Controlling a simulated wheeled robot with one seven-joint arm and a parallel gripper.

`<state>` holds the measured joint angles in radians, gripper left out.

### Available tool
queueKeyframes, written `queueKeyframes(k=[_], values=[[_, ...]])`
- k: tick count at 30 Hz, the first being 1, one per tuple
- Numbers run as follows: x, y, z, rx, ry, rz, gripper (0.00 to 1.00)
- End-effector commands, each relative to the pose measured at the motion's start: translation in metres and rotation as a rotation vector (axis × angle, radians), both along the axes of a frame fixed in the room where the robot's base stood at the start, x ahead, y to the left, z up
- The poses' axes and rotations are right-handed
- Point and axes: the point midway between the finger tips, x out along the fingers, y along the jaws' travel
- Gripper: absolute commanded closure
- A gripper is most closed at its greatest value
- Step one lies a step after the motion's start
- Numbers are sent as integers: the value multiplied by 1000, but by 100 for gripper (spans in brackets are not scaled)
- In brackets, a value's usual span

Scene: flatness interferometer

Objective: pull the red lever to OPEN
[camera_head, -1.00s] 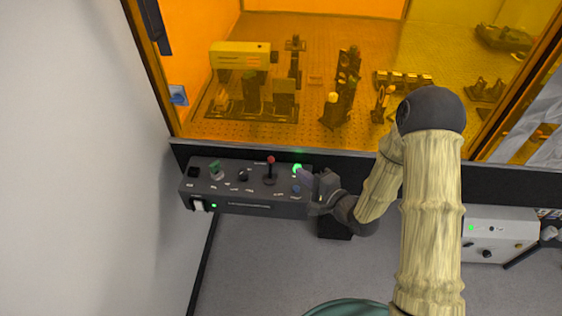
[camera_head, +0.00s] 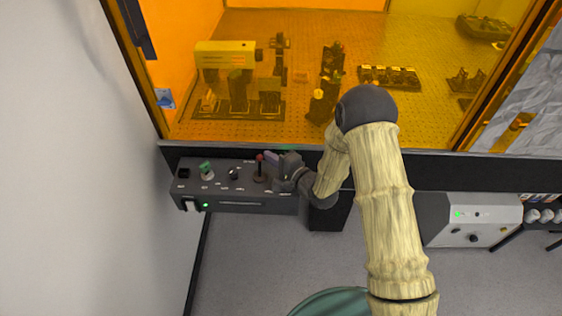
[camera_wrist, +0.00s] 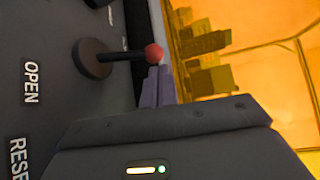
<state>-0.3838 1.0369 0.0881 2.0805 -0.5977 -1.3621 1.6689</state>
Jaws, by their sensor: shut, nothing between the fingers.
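The red lever, a dark stick with a red ball on top (camera_head: 260,158), rises from the grey control box (camera_head: 240,205) in the head view. In the wrist view its ball (camera_wrist: 154,53) sits on a dark stem above a round base, with the OPEN label (camera_wrist: 30,82) printed on the panel nearby. My gripper (camera_head: 269,158) is shut and empty, just right of the lever. In the wrist view its purple fingertips (camera_wrist: 160,78) are right beside the ball. I cannot tell whether they touch it.
The box also carries a green-topped control (camera_head: 206,168), a dark knob (camera_head: 235,173) and a white switch (camera_head: 188,205). Amber panels (camera_head: 290,60) enclose optics behind the box. A grey wall is at left. A white instrument (camera_head: 470,218) stands at right.

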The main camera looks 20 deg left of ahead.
Motion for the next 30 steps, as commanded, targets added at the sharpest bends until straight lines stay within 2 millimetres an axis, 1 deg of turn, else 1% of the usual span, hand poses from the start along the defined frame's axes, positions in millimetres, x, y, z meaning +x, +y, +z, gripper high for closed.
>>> queueKeyframes(k=[1,4,20,30], values=[[2,5,0,0,-1,2,100],[5,8,-1,0,-1,-1,100],[6,9,-1,0,0,2,100],[3,18,1,1,-1,19,100]])
